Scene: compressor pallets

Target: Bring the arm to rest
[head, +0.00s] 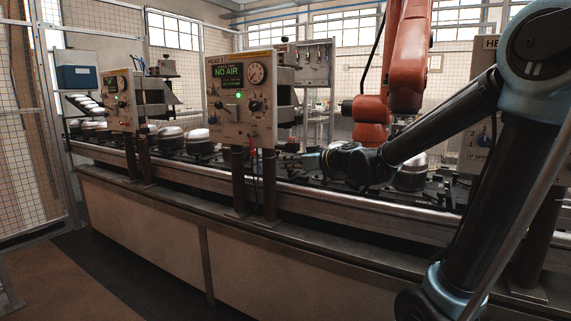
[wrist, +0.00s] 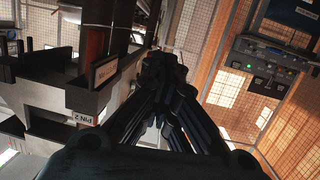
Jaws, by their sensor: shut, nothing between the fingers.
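My arm comes in from the right in the head view and reaches left over the conveyor line. Its end with my gripper is dark and small there, near the rail, and its fingers are hard to make out. In the wrist view my gripper (wrist: 158,68) points away from the camera. Its dark fingers come together at the tips, shut with nothing between them.
A conveyor (head: 330,190) carries several metal compressors, one of them a domed unit (head: 199,140). A control panel (head: 240,95) reads "NO AIR" with a green light. A second panel (head: 118,100) stands farther left. An orange robot arm (head: 408,60) stands behind my arm. The floor at front left is clear.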

